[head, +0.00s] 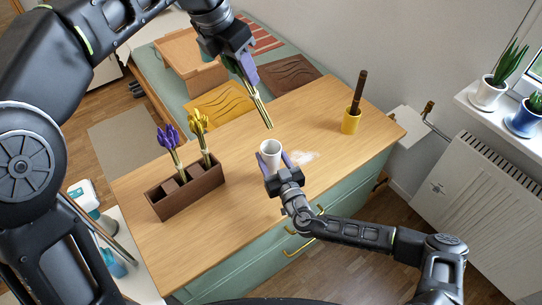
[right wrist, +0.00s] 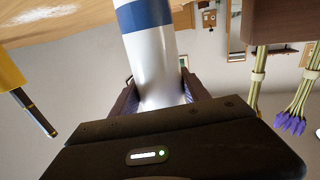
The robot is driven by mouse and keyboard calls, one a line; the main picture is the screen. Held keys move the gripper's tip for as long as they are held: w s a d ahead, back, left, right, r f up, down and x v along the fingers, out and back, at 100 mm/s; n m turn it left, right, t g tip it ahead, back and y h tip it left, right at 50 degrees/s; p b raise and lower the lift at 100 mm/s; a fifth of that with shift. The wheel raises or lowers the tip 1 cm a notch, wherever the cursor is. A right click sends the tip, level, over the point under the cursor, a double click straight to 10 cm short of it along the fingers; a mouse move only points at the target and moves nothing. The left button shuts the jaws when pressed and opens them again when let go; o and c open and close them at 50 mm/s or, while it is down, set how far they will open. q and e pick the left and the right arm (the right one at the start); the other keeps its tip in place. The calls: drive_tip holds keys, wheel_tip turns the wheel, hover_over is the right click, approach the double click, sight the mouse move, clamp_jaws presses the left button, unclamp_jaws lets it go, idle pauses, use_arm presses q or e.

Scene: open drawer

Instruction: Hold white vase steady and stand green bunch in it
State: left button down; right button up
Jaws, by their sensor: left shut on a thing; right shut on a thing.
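The white vase (head: 271,149) stands upright on the wooden top of the cabinet. In the right wrist view the vase (right wrist: 155,60) shows a blue band, with a finger on each side. My right gripper (head: 272,161) is shut on the vase from the front. My left gripper (head: 248,74) is shut on the green bunch (head: 261,108), above and behind the vase. The bunch's pale stems hang down, slightly tilted, apart from the vase mouth. Its upper part is mostly hidden by the gripper.
A brown divided box (head: 190,193) at left holds a purple bunch (head: 170,143) and a yellow bunch (head: 200,130). A yellow cup (head: 350,122) with a dark stick stands at right. A whitish patch (head: 304,156) lies right of the vase. The front tabletop is clear.

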clamp_jaws()
use_arm(q)
wheel_tip(320, 180, down, 13)
drive_tip(key=c, duration=0.7)
unclamp_jaws()
drive_tip(key=shift+r, duration=0.15)
idle(0.8)
drive_tip(key=v, duration=1.2)
idle(0.4)
use_arm(e)
drive_tip(key=o, duration=1)
unclamp_jaws()
